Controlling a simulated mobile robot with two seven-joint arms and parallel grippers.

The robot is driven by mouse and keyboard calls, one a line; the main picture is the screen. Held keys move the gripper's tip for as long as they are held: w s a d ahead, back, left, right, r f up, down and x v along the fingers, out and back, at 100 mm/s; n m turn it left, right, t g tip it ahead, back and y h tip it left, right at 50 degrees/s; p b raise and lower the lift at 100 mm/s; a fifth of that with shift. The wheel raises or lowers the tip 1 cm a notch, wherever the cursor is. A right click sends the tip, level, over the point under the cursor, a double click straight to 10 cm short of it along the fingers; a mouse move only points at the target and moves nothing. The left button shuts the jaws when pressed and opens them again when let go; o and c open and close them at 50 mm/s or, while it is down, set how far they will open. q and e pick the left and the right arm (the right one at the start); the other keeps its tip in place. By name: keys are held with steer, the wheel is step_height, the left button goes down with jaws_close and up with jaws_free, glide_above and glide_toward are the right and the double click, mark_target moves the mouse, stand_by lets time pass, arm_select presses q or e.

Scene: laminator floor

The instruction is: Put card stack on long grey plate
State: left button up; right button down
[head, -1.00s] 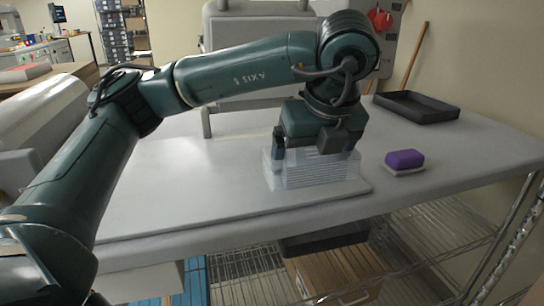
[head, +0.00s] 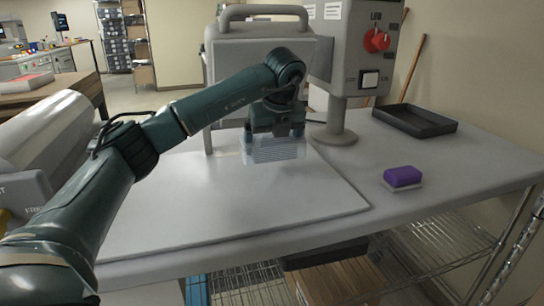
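The card stack (head: 275,151) is a pale, translucent block of thin layers. My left gripper (head: 274,135) points down with its fingers at the stack's sides and is shut on it. The long grey plate (head: 240,205) is a flat light sheet on the table, and the stack is over its far part, close to the grey machine. I cannot tell whether the stack's underside touches the plate. My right gripper is not in view.
The grey machine (head: 262,70) stands behind, with a control post (head: 340,120) to its right. A purple block (head: 402,176) on a pale base and a black tray (head: 415,121) are on the table's right side. A roll-shaped machine (head: 50,140) is at left.

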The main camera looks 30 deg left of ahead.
mark_target(272, 174)
arm_select(q)
step_height(272, 174, down, 4)
steer(key=shift+r+p, duration=0.2)
steer(key=shift+p, duration=0.2)
steer(key=shift+a+f+p, duration=0.1)
steer(key=shift+f+p, duration=0.2)
steer(key=shift+f, duration=0.05)
steer(key=shift+w+f, duration=0.1)
steer(key=shift+f, duration=0.45)
steer(key=o, duration=0.8)
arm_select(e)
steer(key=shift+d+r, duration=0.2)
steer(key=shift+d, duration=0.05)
arm_select(q)
steer(key=shift+r, duration=0.15)
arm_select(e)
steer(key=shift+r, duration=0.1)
